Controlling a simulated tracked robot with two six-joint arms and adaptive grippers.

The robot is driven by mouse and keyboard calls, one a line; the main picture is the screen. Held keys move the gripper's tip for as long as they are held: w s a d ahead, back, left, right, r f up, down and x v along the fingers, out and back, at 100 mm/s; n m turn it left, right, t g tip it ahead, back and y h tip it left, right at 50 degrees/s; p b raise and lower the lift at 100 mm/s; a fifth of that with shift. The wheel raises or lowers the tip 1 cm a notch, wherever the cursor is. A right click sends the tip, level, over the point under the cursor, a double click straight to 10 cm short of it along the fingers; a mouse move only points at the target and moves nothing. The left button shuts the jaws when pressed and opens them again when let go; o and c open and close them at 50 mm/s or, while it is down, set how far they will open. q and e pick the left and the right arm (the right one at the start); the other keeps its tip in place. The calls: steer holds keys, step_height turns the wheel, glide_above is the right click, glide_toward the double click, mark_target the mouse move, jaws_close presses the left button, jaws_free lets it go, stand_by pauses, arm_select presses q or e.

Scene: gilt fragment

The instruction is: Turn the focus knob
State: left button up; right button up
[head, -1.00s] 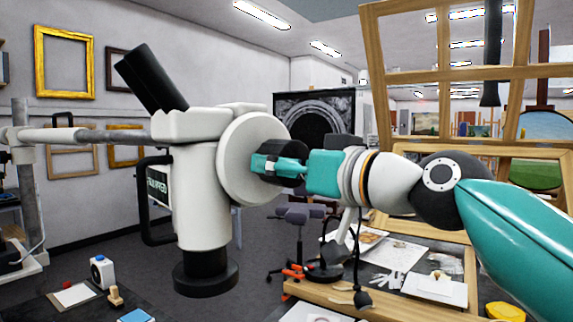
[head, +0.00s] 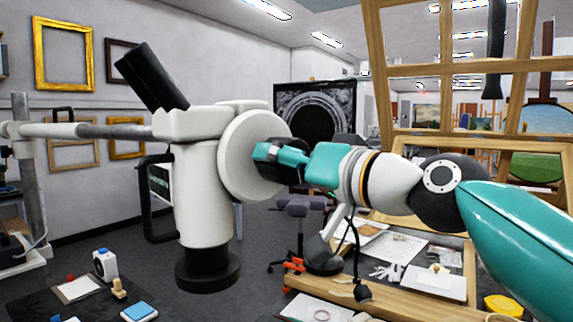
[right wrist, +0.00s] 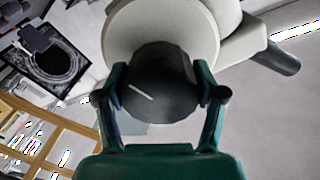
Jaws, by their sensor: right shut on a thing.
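The white microscope (head: 203,190) hangs on a grey horizontal arm at the left of the head view, with black eyepieces and a black lower lens end. Its black focus knob (right wrist: 160,85) sticks out of a round white disc (right wrist: 125,35) and carries a pale line mark, slanted in the right wrist view. My right gripper (right wrist: 160,92) is shut on the knob, one finger on each side of it. In the head view the right gripper (head: 280,158) covers most of the knob. My left gripper is not in view.
A wooden frame easel (head: 450,70) stands behind my right arm. A table with papers (head: 400,248) is below it. A low dark surface at lower left holds a small white device (head: 105,264) and a blue pad (head: 139,312). A stool (head: 298,225) stands on the floor.

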steer(key=o, duration=1.1)
steer(key=shift+o, duration=0.2)
steer(key=v, duration=1.2)
steer(key=shift+f, duration=0.1)
stand_by(0.3)
